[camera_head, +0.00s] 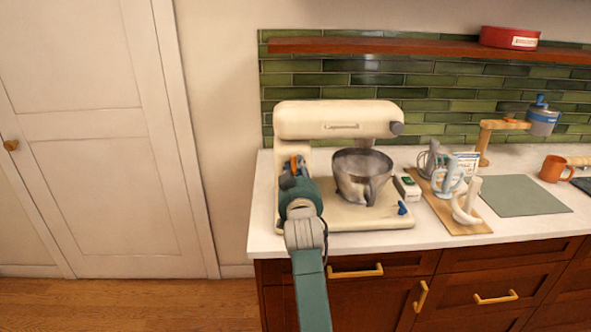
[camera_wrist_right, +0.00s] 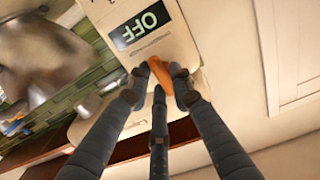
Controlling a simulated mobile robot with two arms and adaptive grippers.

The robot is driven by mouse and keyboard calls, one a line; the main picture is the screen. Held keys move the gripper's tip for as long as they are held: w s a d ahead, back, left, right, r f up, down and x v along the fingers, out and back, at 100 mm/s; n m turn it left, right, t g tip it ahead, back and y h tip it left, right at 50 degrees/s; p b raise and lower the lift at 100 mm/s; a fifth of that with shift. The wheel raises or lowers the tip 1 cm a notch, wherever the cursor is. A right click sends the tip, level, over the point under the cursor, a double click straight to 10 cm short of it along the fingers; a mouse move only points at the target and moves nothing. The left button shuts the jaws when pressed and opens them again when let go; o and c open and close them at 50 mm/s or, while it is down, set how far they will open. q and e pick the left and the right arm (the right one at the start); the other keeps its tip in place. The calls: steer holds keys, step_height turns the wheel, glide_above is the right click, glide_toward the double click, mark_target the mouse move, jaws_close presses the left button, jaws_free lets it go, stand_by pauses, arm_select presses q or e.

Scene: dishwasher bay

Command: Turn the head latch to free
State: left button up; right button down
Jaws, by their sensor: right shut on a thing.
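A cream stand mixer (camera_head: 330,118) stands on the white counter, its head level over a steel bowl (camera_head: 360,178). My right gripper (camera_head: 292,172) is at the left side of the mixer's column, below the head. In the right wrist view, my right gripper (camera_wrist_right: 160,84) is shut on an orange lever, the head latch (camera_wrist_right: 160,72). The latch sits on the mixer's side, beneath a dark label reading OFF (camera_wrist_right: 140,25). The fingers hide part of the latch, and I cannot read its set position. My left gripper is not in view.
A blue knob (camera_head: 402,208) sits on the mixer's base. To the right are a small white box (camera_head: 406,187), a wooden board (camera_head: 466,224) with mixer attachments, a grey-green mat (camera_head: 525,196) and an orange mug (camera_head: 552,168). A wooden shelf (camera_head: 400,46) runs above.

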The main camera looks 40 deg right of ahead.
steer(key=shift+d+r, duration=0.1)
stand_by(0.3)
steer(key=c, duration=1.5)
jaws_free()
steer(key=shift+s, duration=0.1)
steer(key=shift+o, duration=0.2)
glide_toward(297, 135)
steer(key=w+r, duration=0.1)
steer(key=w+d+r, duration=0.1)
steer(key=w+r, duration=0.1)
steer(key=shift+w+d, duration=0.25)
steer(key=shift+d, duration=0.1)
steer(key=shift+f, duration=0.15)
